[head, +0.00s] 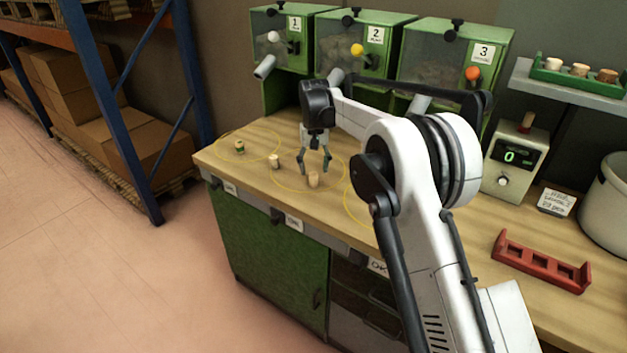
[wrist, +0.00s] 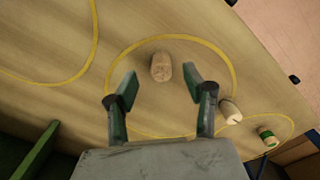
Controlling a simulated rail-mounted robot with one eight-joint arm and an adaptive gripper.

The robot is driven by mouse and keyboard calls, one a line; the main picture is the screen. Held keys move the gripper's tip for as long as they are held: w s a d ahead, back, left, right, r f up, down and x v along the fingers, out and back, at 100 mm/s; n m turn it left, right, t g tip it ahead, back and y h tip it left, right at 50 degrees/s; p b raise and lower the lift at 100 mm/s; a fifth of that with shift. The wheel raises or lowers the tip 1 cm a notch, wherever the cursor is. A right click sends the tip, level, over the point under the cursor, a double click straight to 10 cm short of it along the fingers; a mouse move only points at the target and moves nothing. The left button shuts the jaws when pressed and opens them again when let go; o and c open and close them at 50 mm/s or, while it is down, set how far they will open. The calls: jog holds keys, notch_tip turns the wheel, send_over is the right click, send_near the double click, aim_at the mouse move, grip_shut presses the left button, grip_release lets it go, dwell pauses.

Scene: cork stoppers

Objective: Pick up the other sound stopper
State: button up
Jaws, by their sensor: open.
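A plain tan cork stopper (head: 314,180) stands on the wooden bench inside the middle yellow ring; it also shows in the wrist view (wrist: 161,67). My gripper (head: 315,171) is open and points down over it; in the wrist view the open fingers (wrist: 160,85) lie either side of it, with nothing held. A second pale stopper (head: 274,161) is to the left; in the wrist view (wrist: 229,111) it has a dark line on its end face. A third stopper with a green band (head: 239,147) stands farther left, in its own yellow ring, and in the wrist view (wrist: 267,136).
A red rack (head: 540,262) with open slots lies at the bench's right. A grey device reading 0 (head: 514,160) and a white pot (head: 608,195) stand behind it. Green numbered dispensers (head: 445,62) line the back. A green tray of stoppers (head: 577,80) sits on a shelf.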

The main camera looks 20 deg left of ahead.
aim_at(314, 174)
notch_tip(314, 174, down, 4)
jog(key=shift+w+a+f, duration=0.1)
jog(key=c, duration=0.8)
